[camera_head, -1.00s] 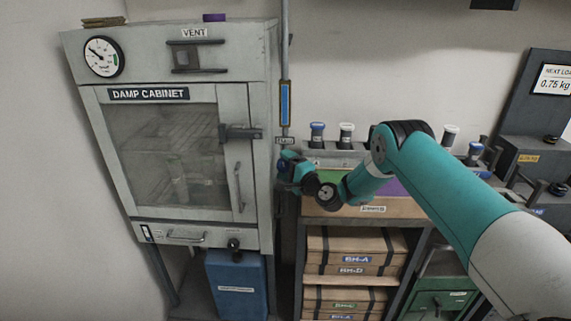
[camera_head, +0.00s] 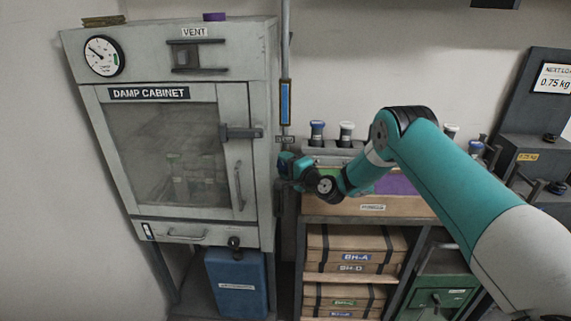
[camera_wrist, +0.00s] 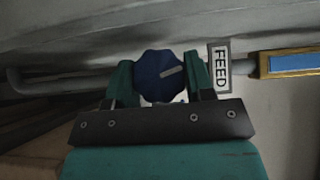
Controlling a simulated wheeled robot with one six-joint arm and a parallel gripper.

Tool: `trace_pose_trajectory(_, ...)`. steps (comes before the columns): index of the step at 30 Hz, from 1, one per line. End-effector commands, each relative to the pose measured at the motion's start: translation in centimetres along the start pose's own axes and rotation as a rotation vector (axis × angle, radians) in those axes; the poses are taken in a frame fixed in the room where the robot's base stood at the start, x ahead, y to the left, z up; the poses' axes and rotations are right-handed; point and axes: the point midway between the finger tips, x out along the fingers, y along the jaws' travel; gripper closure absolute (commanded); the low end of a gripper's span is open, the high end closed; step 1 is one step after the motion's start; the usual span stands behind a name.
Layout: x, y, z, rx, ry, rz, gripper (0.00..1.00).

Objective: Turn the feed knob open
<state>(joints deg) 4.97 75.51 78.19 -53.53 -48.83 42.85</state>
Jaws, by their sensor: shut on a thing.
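The feed knob (camera_wrist: 161,76) is dark blue with a scalloped edge and a pale mark. In the wrist view it sits between the two teal fingers of my gripper (camera_wrist: 160,82), which is shut on it. The pale mark slants slightly, its right end higher. The FEED label (camera_wrist: 220,67) stands just right of the knob in that view. In the head view my gripper (camera_head: 284,163) is at the pipe beside the cabinet, and the knob is mostly hidden by it.
The damp cabinet (camera_head: 250,95) stands close to the left of my gripper. A vertical pipe with a blue sight gauge (camera_head: 285,102) rises above it. A shelf with boxes (camera_head: 350,243) and capped bottles (camera_head: 317,131) stands to the right.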

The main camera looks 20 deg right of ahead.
Motion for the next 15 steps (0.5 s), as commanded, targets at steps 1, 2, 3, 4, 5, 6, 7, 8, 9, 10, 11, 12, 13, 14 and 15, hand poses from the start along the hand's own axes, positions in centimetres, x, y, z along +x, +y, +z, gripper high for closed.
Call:
trace_pose_trajectory(1, 0.0, -0.29, 0.09, -0.024, -0.001, 0.023, 0.75)
trace_pose_trajectory(2, 0.02, -0.31, 0.08, -0.04, -0.001, 0.039, 0.75)
trace_pose_trajectory(3, 0.01, -0.31, 0.08, -0.06, -0.001, 0.058, 0.75)
trace_pose_trajectory(4, 0.0, -0.3, 0.1, -0.075, -0.002, 0.074, 0.75)
trace_pose_trajectory(5, 0.0, -0.3, 0.08, -0.09, -0.001, 0.089, 0.75)
trace_pose_trajectory(6, 0.01, -0.32, 0.06, -0.109, -0.001, 0.108, 0.75)
trace_pose_trajectory(7, 0.01, -0.3, 0.07, -0.123, -0.001, 0.122, 0.75)
trace_pose_trajectory(8, 0.0, -0.28, 0.07, -0.137, -0.001, 0.137, 0.75)
trace_pose_trajectory(9, 0.01, -0.3, 0.08, -0.154, -0.001, 0.153, 0.75)
trace_pose_trajectory(10, 0.01, -0.29, 0.1, -0.166, -0.001, 0.166, 0.75)
trace_pose_trajectory(11, 0.01, -0.25, 0.11, -0.178, -0.002, 0.178, 0.75)
trace_pose_trajectory(12, 0.01, -0.24, 0.12, -0.192, -0.002, 0.193, 0.75)
trace_pose_trajectory(13, 0.02, -0.24, 0.1, -0.203, -0.001, 0.203, 0.75)
trace_pose_trajectory(14, 0.02, -0.26, 0.1, -0.212, -0.001, 0.211, 0.75)
trace_pose_trajectory(15, 0.02, -0.24, 0.07, -0.224, -0.001, 0.224, 0.75)
